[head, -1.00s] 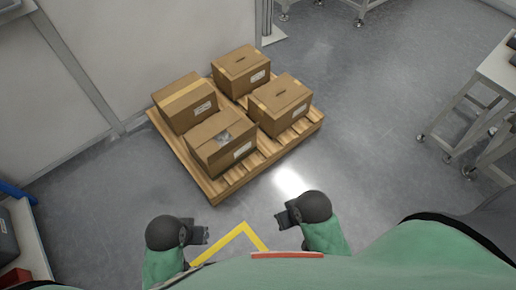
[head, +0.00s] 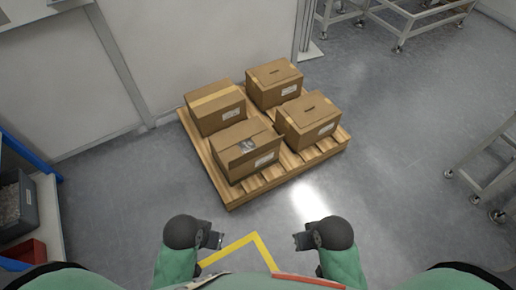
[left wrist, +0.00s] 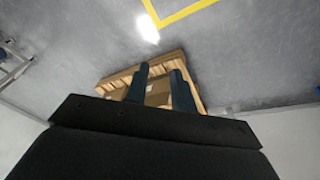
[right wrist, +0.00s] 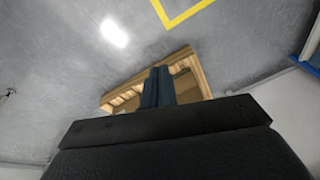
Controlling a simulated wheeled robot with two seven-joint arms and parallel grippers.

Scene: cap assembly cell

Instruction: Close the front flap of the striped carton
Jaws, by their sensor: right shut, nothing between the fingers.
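Four brown cartons stand on a wooden pallet (head: 226,190). The front carton (head: 240,168) has a gap in its top with something grey inside, and a flap at its front edge seems raised. The back-left carton (head: 215,106) has a pale tape stripe over its closed top. I cannot tell for sure which carton counts as striped. My left gripper (head: 218,240) is open and empty, short of the pallet; its parted fingers show in the left wrist view (left wrist: 160,69). My right gripper (head: 298,241) is shut and empty, also apart from the cartons; it shows in the right wrist view (right wrist: 159,69).
Two more closed cartons stand at the back (head: 274,82) and right (head: 308,120) of the pallet. A white wall is behind. A shelf with a grey bin (head: 17,205) and a red bin (head: 25,254) is at left. Metal frames stand at right. Floor before the pallet is clear.

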